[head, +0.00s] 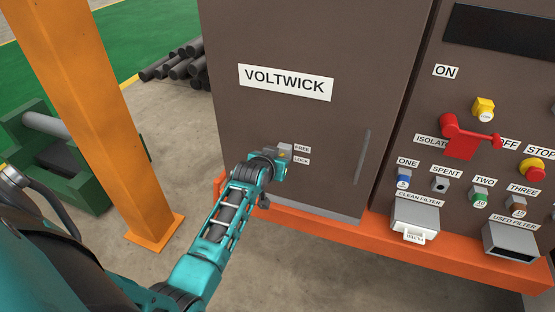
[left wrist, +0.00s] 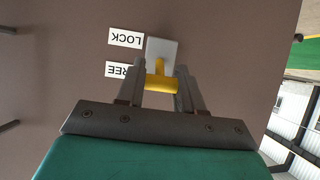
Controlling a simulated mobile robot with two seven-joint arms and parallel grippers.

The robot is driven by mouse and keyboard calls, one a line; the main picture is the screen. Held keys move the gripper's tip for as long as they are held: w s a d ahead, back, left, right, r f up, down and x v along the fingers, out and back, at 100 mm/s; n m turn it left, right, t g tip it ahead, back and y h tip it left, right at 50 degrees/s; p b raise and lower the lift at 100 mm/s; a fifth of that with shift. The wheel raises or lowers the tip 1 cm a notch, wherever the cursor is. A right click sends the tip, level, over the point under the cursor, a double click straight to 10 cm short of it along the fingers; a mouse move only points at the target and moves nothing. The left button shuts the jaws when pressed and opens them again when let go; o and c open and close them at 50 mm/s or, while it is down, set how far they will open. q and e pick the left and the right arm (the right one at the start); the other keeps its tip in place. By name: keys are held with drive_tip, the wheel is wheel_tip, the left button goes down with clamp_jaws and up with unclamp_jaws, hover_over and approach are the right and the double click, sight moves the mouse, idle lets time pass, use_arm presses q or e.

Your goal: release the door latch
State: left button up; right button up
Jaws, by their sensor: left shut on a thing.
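The cabinet door (head: 290,50) is brown and looks closed, with a VOLTWICK label on it. The latch, a small grey plate (left wrist: 163,50) with a yellow handle (left wrist: 160,84), sits low on the door beside the FREE and LOCK labels. The plate also shows in the head view (head: 285,147). My left gripper (left wrist: 160,76) is shut on the yellow handle, a finger on each side. In the left wrist view the handle lies nearer the FREE label (left wrist: 123,69) than the LOCK label (left wrist: 126,38). In the head view my gripper mostly hides the handle. My right gripper is not in view.
A grey vertical door handle (head: 362,156) is right of the latch. A control panel with a red isolator lever (head: 466,136), buttons and filter slots stands further right. An orange rail (head: 330,227) runs below the door. An orange post (head: 95,110) stands left.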

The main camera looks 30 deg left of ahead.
use_arm(q)
drive_tip(key=shift+r, duration=0.1)
idle(0.4)
drive_tip(key=o, duration=1)
drive_tip(key=shift+o, duration=0.2)
drive_tip(key=v, duration=1.3)
drive_tip(key=shift+w+a+r, duration=0.1)
drive_tip(key=shift+w, duration=0.05)
drive_tip(key=s+d+f+m+g+h, duration=0.1)
drive_tip(key=s+d+f+m+h, duration=0.4)
drive_tip(key=s+d+f, duration=0.8)
drive_tip(key=shift+s+d+f, duration=0.2)
drive_tip(key=shift+s+d, duration=0.35)
drive_tip(key=shift+d, duration=0.3)
